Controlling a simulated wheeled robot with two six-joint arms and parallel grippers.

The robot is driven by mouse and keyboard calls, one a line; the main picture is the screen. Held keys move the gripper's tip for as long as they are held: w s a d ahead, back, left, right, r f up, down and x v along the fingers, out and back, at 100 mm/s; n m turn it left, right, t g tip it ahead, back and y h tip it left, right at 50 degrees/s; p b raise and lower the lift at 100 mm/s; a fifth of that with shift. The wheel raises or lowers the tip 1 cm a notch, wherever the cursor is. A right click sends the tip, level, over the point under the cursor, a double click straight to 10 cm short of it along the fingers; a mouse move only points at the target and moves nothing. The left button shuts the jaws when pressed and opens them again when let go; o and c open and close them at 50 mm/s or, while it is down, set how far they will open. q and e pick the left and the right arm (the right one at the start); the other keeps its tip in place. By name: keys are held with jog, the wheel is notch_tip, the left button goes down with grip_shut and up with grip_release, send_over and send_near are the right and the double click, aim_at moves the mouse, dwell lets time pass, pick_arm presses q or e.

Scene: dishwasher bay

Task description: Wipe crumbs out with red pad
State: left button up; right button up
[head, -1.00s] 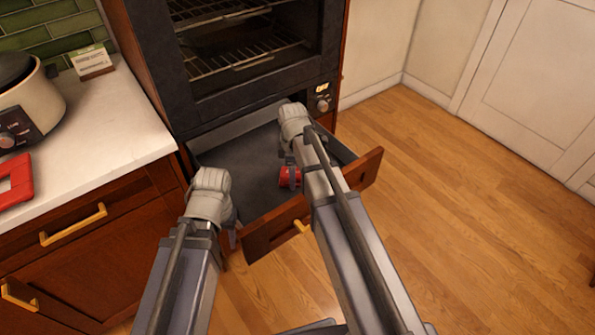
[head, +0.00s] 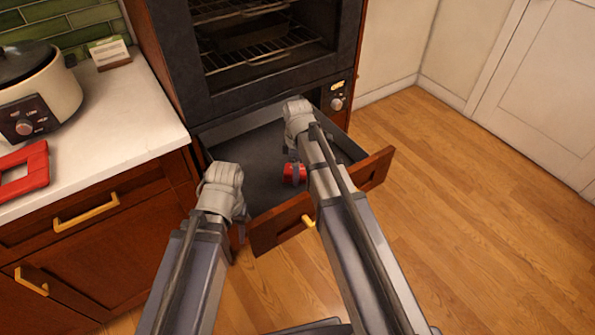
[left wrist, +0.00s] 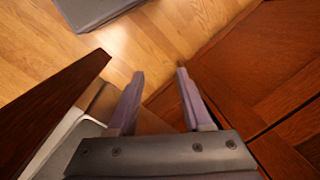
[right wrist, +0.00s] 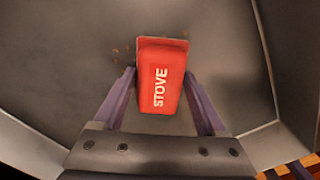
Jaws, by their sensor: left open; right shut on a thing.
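The red pad (head: 294,173) is inside the open drawer (head: 255,170) under the oven. In the right wrist view the red pad (right wrist: 161,78), marked "STOVE", sits between the fingers of my right gripper (right wrist: 164,80), which is shut on it. A few small brown crumbs (right wrist: 122,63) lie on the grey drawer floor (right wrist: 80,60) left of the pad. My left gripper (left wrist: 160,75) is open and empty near the drawer's left front corner, with floor and cabinet front below it. It is mostly hidden behind its wrist in the head view.
A counter (head: 110,120) at left holds a cooker (head: 40,95), a small card stand (head: 108,52) and a red frame-shaped object (head: 25,170). The oven (head: 270,50) stands above the drawer. The wooden floor at right is clear.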

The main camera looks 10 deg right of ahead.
jog(key=shift+w+d, duration=0.3)
jog(key=shift+d, duration=0.5)
jog(key=shift+w+d, duration=0.25)
jog(key=shift+d, duration=0.5)
jog(key=shift+d, duration=0.1)
jog(key=shift+w+d+f, duration=0.1)
jog(key=shift+w+d, duration=0.2)
jog(key=shift+d, duration=0.45)
jog(key=shift+w+d, duration=0.25)
jog(key=shift+d, duration=0.5)
jog(key=shift+w+d, duration=0.35)
jog(key=shift+d, duration=0.5)
jog(key=shift+w+d, duration=0.3)
jog(key=shift+d, duration=0.5)
jog(key=shift+d, duration=0.1)
jog(key=shift+w+d, duration=0.3)
jog(key=shift+d, duration=0.45)
jog(key=shift+w+d, duration=0.25)
jog(key=shift+d, duration=0.5)
